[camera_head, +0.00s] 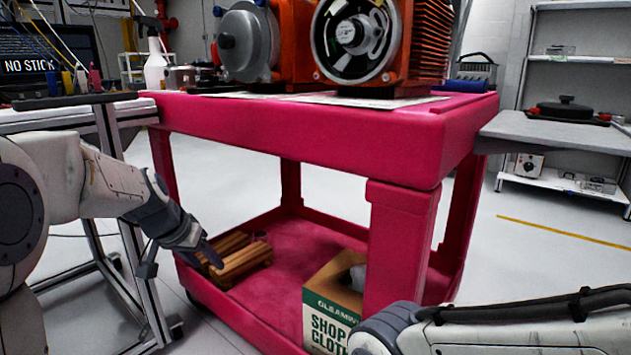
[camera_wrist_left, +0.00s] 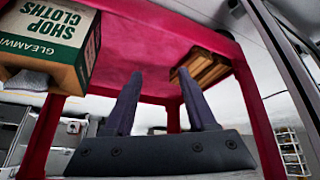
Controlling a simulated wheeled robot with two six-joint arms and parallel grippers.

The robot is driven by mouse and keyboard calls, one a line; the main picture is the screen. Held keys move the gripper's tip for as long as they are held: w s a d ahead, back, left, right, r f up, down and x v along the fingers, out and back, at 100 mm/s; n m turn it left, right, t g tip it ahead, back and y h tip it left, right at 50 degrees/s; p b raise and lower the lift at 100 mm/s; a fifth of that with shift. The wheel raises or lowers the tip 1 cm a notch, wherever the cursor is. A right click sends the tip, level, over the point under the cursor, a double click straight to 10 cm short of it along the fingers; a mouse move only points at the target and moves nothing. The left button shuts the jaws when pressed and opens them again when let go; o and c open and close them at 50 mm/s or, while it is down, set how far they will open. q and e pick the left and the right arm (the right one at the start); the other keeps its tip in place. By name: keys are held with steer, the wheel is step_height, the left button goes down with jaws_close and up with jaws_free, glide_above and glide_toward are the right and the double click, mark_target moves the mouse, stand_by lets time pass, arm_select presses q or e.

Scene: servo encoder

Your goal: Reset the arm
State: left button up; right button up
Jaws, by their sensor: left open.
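My left gripper (camera_head: 180,257) hangs in front of the pink cart's (camera_head: 300,128) left side, at about the height of its lower shelf. It is open, and no object shows between its two dark fingers in the left wrist view (camera_wrist_left: 160,78). That view looks upside down, with the shelf (camera_wrist_left: 150,35) at the top. My right arm comes in at the bottom right of the head view; its gripper is not seen.
Wooden blocks (camera_head: 240,260) and a shop cloths box (camera_head: 333,300) sit on the lower shelf. Orange motor units (camera_head: 405,40) stand on the cart top. A metal-framed table (camera_head: 60,112) is at left, a grey table (camera_head: 555,132) at right. Open floor shows behind the cart.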

arm_select(q)
steer(key=s+d+f+n+g+y, duration=0.1)
steer(key=s+d+f+g, duration=0.15)
steer(key=s+f, duration=0.55)
steer(key=s+d+f+n+g+y, duration=0.1)
steer(key=s+d+f, duration=0.3)
steer(key=s, duration=0.7)
steer(key=s+d+r+m+g+h+p, duration=0.1)
steer(key=s+d+r+m+p, duration=0.4)
steer(key=r+p, duration=0.6)
steer(key=s+d+r+m+g+p, duration=0.1)
steer(key=s+d+r+m+p, duration=0.1)
steer(key=s+d+r+p, duration=0.85)
steer(key=w+a+r+p, duration=0.1)
steer(key=a+r+p, duration=0.1)
steer(key=r+p, duration=1.6)
steer(key=w+a+r+p, duration=0.1)
steer(key=r+p, duration=1.7)
steer(key=r, duration=0.4)
steer(key=shift+w+a+r, duration=0.25)
steer(key=shift+w+a, duration=0.05)
steer(key=shift+a, duration=0.1)
